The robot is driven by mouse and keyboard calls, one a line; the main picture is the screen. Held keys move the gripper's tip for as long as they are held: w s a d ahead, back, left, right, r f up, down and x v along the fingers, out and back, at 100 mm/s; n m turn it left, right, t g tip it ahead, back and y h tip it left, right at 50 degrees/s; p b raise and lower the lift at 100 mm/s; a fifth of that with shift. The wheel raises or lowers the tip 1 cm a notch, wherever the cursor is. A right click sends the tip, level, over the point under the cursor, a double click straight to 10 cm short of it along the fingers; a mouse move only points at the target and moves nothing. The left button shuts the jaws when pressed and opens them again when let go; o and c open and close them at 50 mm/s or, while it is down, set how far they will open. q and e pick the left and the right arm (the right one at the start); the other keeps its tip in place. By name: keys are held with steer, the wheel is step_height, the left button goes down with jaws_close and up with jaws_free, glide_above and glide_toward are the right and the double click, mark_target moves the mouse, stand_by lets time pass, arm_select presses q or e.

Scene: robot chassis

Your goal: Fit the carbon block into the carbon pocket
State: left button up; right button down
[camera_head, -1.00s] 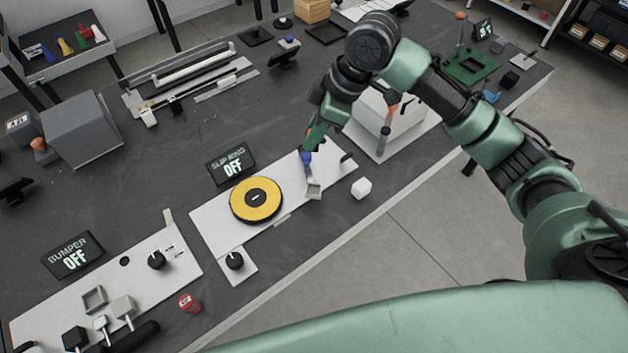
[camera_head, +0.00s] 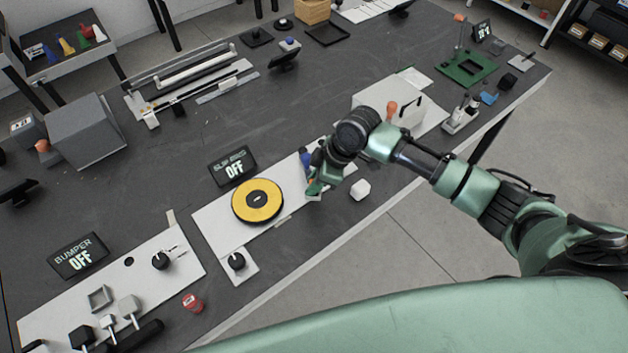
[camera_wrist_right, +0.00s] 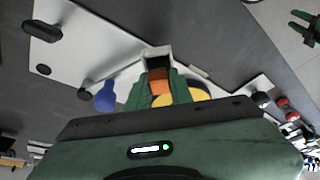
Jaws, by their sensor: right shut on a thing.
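My right gripper (camera_head: 314,188) is over the right part of the white slip ring plate (camera_head: 215,222), beside the yellow disc (camera_head: 257,200). In the right wrist view my right gripper (camera_wrist_right: 158,88) is shut on an orange and dark brown piece (camera_wrist_right: 160,86), apparently the carbon block. Just beyond its tip is a pale grey box-like holder with a dark face (camera_wrist_right: 156,52), apparently the carbon pocket. I cannot tell whether the block is inside it. A blue part (camera_head: 306,160) is beside the gripper. My left gripper (camera_wrist_right: 304,28) shows far off in the wrist view, its fingers apart.
A white cube (camera_head: 360,190) lies on the table right of the plate. The slip ring display (camera_head: 233,167) reads OFF. A white box (camera_head: 385,103) stands behind my right wrist.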

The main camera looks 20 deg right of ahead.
steer(key=c, duration=1.3)
jaws_free()
steer(key=shift+f, duration=0.1)
steer(key=shift+o, duration=0.2)
steer(key=b+v, duration=0.1)
steer(key=v, duration=1.1)
steer(key=shift+s, duration=0.1)
